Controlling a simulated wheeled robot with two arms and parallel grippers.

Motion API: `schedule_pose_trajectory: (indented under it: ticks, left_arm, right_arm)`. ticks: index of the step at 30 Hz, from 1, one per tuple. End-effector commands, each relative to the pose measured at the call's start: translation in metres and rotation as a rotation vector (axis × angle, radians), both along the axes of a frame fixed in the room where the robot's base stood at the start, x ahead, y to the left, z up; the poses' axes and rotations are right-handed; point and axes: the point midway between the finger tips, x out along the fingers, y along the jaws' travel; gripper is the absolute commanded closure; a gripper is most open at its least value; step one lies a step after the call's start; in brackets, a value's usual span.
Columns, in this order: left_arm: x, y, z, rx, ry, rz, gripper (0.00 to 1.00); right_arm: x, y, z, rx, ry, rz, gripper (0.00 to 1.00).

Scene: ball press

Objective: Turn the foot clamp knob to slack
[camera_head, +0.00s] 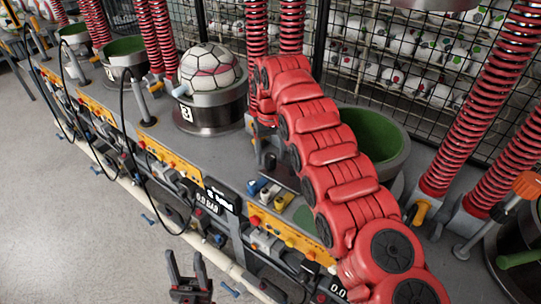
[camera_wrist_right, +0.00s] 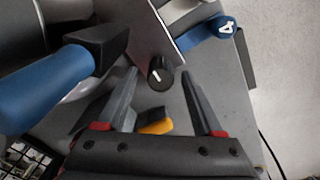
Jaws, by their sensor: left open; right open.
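A small black knob (camera_wrist_right: 160,74) with a white pointer line sits on a grey surface in the right wrist view. It looks like the foot clamp knob, though I see no label on it. My right gripper (camera_wrist_right: 159,80) is open, its fingertips to the left and right of the knob in the picture. Whether they touch it I cannot tell; gaps show on both sides. In the head view my red right arm reaches over the bench and hides the knob area. My left gripper (camera_head: 184,256) is open and empty, low in front of the bench.
A blue handle (camera_wrist_right: 45,82) and a blue lever marked 4 (camera_wrist_right: 208,36) flank the knob. A yellow part (camera_wrist_right: 156,127) lies between the fingers. The bench holds a ball (camera_head: 209,68) in a cup, a green-lined cup (camera_head: 372,135) and red springs (camera_head: 491,90). Floor (camera_head: 70,220) is clear at left.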

Motion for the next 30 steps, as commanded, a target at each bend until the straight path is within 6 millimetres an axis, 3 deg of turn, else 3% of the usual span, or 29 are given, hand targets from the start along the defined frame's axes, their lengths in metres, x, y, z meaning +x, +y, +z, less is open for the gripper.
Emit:
schedule_pose_trajectory:
  ticks: [4, 6, 18, 24, 30]
  left_arm:
    - [0.000, 0.000, 0.010, 0.000, 0.000, 0.000, 0.50]
    - [0.000, 0.000, 0.034, 0.000, 0.000, 0.000, 0.50]
    - [0.000, 0.000, 0.113, 0.000, 0.000, 0.000, 0.50]
    - [0.000, 0.000, 0.140, 0.000, 0.000, 0.000, 0.50]
    - [0.000, 0.000, 0.149, 0.000, 0.000, 0.000, 0.50]
  right_arm:
    - [-0.002, 0.002, 0.027, 0.004, 0.002, 0.001, 0.31]
    - [-0.001, 0.001, 0.049, 0.002, 0.003, 0.000, 0.31]
    - [-0.001, 0.000, 0.130, 0.003, 0.002, 0.000, 0.31]
    - [-0.001, 0.000, 0.155, 0.003, 0.002, 0.000, 0.31]
    - [0.000, 0.000, 0.163, 0.003, 0.001, 0.000, 0.31]
